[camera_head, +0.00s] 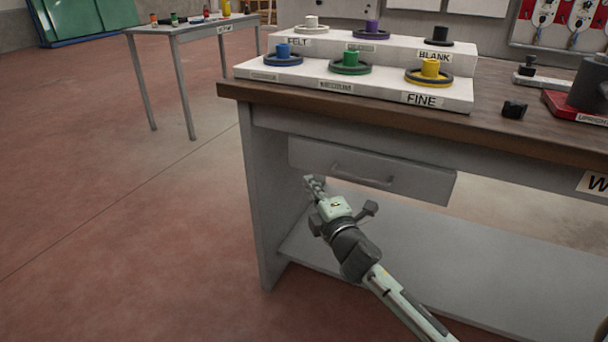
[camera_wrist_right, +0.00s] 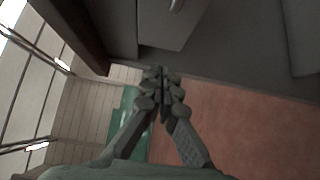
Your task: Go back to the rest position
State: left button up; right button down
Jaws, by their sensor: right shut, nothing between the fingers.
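My right gripper (camera_head: 314,184) is in front of the workbench, below its top and near the left end of the grey drawer (camera_head: 372,170). Its arm comes in from the lower right of the head view. In the right wrist view the fingers of the right gripper (camera_wrist_right: 162,80) are together with nothing between them. The drawer front with its handle (camera_wrist_right: 176,6) shows beyond the fingertips there. My left gripper is in neither view.
The workbench (camera_head: 340,119) carries a white stepped rack (camera_head: 310,83) with several coloured wheels. A black block (camera_head: 514,109) and a red-based device (camera_head: 575,108) stand on its right. A smaller table (camera_head: 190,29) stands back left. Floor on the left is clear.

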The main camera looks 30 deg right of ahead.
jog(key=s+d+f+m+g+h, duration=0.2)
jog(key=s+f+m+g, duration=0.6)
jog(key=s+f, duration=0.6)
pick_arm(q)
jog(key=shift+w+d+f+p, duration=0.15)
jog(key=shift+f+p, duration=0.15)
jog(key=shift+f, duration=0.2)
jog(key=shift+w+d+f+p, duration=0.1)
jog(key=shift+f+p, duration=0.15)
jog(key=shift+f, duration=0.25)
pick_arm(e)
jog(key=s+a+f+m+g+y, duration=0.1)
jog(key=s+a+f+m+g, duration=0.1)
jog(key=s+f, duration=0.5)
jog(key=s+a+f+m+g+y, duration=0.1)
jog(key=s+a+f+m+g, duration=0.2)
jog(key=s+f, duration=0.4)
jog(key=s+m+g, duration=0.1)
jog(key=s+m, duration=0.1)
jog(key=s, duration=0.1)
jog(key=shift+f+g+y, duration=0.2)
jog(key=shift+g+y, duration=0.2)
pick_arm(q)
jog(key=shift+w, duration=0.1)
pick_arm(e)
jog(key=shift+s+d, duration=0.1)
jog(key=shift+s, duration=0.05)
